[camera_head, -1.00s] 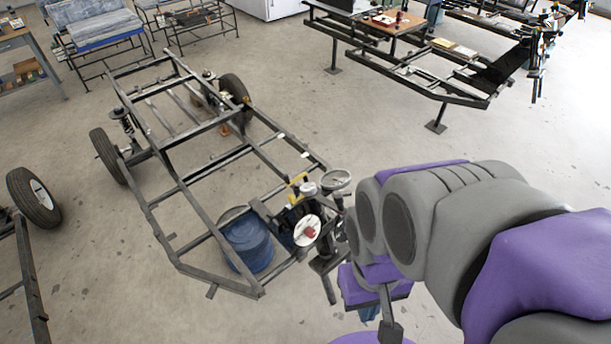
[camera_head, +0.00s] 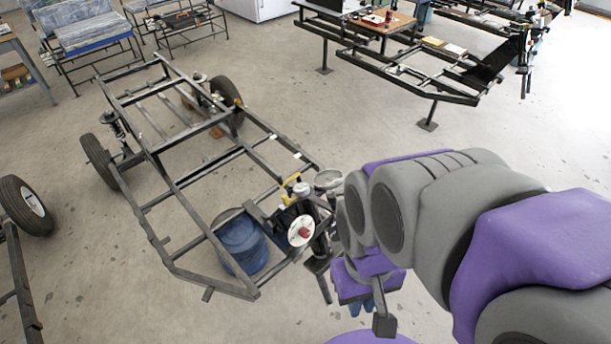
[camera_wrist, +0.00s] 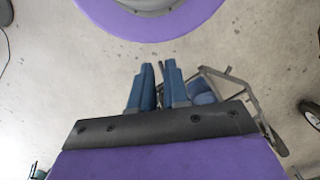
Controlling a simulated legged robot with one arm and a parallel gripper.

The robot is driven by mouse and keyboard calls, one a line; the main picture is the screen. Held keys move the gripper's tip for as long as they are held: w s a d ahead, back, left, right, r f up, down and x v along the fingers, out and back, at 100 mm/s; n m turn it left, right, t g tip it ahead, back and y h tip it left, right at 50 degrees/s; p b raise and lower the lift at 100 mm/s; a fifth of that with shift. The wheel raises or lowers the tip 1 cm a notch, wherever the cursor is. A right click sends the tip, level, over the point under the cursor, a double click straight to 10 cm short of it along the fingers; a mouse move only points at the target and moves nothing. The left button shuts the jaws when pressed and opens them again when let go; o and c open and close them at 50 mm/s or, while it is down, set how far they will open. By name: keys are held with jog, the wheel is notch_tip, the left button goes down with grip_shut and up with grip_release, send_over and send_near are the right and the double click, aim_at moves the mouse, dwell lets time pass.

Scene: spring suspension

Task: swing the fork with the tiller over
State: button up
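The front-end assembly (camera_head: 322,240) stands at the near right corner of the wheeled steel frame (camera_head: 178,190). It has dark upright parts, a white disc with a red centre (camera_head: 301,231) and a round grey-topped part (camera_head: 328,179). A dark bar slants down below it. I cannot clearly tell the fork and tiller apart there. My gripper (camera_wrist: 159,66) has two blue fingers with a narrow gap and nothing visible between them. In the head view it hangs right of the assembly, apart from it, mostly hidden by my arm. The wrist view shows part of the frame (camera_wrist: 240,78) beyond the fingers.
A blue drum (camera_head: 242,245) stands inside the frame's near end. Another frame with a wheel (camera_head: 28,204) is at the left edge. A raised dark frame (camera_head: 400,70) stands at the back right. The floor between the frames and at the right is bare.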

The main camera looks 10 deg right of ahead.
jog(key=o, duration=0.7)
jog(key=w+r+n+t+p, duration=0.1)
jog(key=w+r+n, duration=0.1)
jog(key=w, duration=1.6)
jog(key=shift+r+n, duration=0.15)
jog(key=shift+n, duration=0.25)
jog(key=t+h+p, duration=0.1)
jog(key=p, duration=0.1)
send_over(331, 195)
jog(key=a, duration=0.2)
notch_tip(331, 195, down, 6)
jog(key=f, duration=0.5)
jog(key=d+f+b, duration=0.1)
jog(key=f, duration=0.5)
jog(key=d+f+b, duration=0.1)
jog(key=f, duration=0.4)
jog(key=shift+f, duration=0.35)
grip_shut()
